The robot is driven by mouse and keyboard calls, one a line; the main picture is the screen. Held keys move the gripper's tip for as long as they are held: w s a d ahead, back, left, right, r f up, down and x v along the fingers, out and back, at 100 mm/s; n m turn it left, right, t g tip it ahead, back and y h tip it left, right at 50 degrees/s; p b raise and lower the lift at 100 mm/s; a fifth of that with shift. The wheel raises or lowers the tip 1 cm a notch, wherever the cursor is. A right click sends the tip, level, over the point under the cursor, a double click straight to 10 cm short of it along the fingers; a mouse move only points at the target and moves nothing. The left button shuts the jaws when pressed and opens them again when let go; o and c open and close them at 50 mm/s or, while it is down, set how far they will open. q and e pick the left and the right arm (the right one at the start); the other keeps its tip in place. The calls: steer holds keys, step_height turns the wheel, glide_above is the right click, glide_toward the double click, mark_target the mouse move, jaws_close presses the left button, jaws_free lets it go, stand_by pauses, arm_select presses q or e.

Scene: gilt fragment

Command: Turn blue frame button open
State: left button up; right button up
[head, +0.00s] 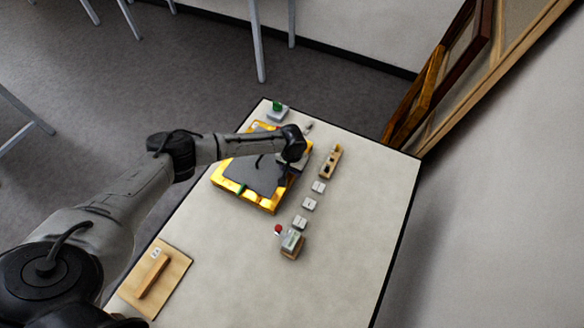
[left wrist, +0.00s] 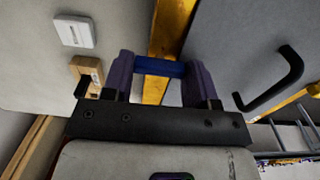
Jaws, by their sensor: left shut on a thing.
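The gilt frame (head: 262,204) lies face down on the table with a dark grey back panel (head: 248,178) inside it. Its gold edge (left wrist: 172,30) also shows in the left wrist view. The blue button (left wrist: 160,66) is a short bar across the gold edge, beside the grey panel (left wrist: 245,45). My left gripper (left wrist: 161,76) is shut on the blue button, one purple finger at each end. In the head view my left wrist covers the button. A green button (head: 241,189) sits on the frame's near edge. My right gripper is not in view.
A black handle (left wrist: 285,80) stands up from the panel. Right of the frame are a slotted wooden block (head: 331,160), several small white blocks (head: 309,203) and a grey box (head: 292,241) beside a red knob (head: 278,229). A wooden board (head: 176,266) lies front left. The table's right side is clear.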

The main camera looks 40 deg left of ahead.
arm_select(q)
steer(key=shift+c, duration=1)
steer(key=shift+m, duration=0.3)
steer(key=shift+r+m+p, duration=0.1)
steer(key=shift+m+p, duration=0.6)
steer(key=shift+m, duration=0.3)
steer(key=m, duration=0.2)
steer(key=shift+m+p, duration=0.35)
steer(key=shift+m, duration=0.05)
steer(key=m, duration=0.2)
steer(key=shift+m, duration=0.3)
steer(key=m, duration=0.4)
steer(key=shift+m+p, duration=0.3)
steer(key=shift+p, duration=0.05)
steer(key=m, duration=0.5)
